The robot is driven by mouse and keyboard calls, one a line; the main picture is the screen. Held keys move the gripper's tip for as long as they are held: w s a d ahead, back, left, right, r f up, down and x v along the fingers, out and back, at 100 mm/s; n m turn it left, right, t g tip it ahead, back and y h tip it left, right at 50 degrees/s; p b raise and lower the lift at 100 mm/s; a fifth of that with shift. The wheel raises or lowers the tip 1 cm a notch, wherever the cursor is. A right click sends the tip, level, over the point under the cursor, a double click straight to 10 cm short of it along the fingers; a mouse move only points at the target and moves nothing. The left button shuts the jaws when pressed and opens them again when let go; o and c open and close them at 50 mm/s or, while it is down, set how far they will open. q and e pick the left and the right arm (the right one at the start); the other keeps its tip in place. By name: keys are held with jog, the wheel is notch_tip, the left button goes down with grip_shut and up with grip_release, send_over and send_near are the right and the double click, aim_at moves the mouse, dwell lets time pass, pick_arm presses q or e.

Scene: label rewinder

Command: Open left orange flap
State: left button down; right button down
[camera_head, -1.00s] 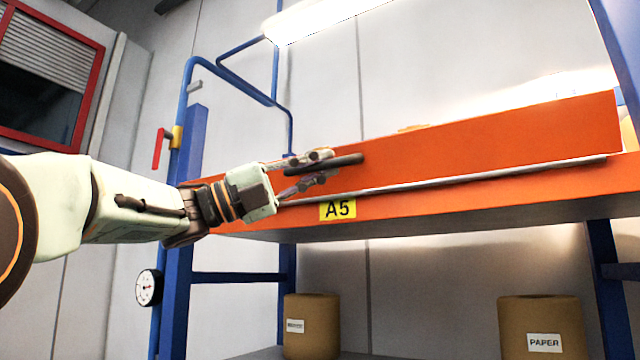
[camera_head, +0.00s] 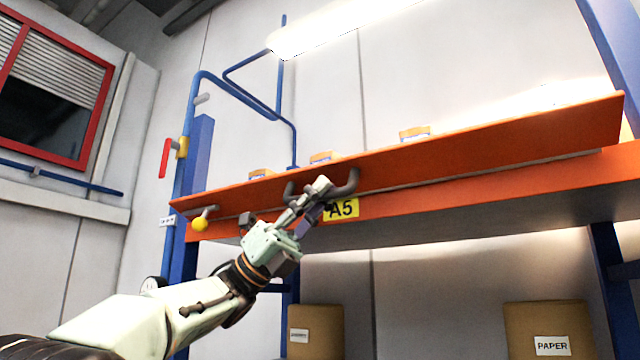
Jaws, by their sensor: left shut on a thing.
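The orange flap (camera_head: 450,155) is a long panel along the front of the shelf, tilted outward at its top edge. A dark grey U-shaped handle (camera_head: 352,184) sticks out from its face, left of the middle. My left gripper (camera_head: 318,190) reaches up from below, its fingers shut on the handle; they hide part of it. A yellow A5 label (camera_head: 345,208) is on the shelf beam (camera_head: 500,180) right beside the fingers. My right gripper is not in view.
A yellow-ended latch (camera_head: 200,224) is at the flap's left end. Blue posts (camera_head: 190,180) and a pipe with a red lever (camera_head: 165,158) stand left. Tops of objects (camera_head: 414,132) show behind the flap.

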pick_arm(q)
jog(key=shift+w+f+m+g+y+p, duration=0.15)
jog(key=shift+m+g+y+p, duration=0.1)
jog(key=shift+m+g, duration=0.4)
jog(key=shift+f+m+g+y+p, duration=0.1)
jog(key=shift+m+g+y+p, duration=0.15)
jog(key=shift+m+g, duration=0.4)
jog(key=c, duration=1.3)
grip_release()
jog(key=shift+f, duration=0.1)
jog(key=shift+c, duration=0.2)
jog(key=shift+a, duration=0.1)
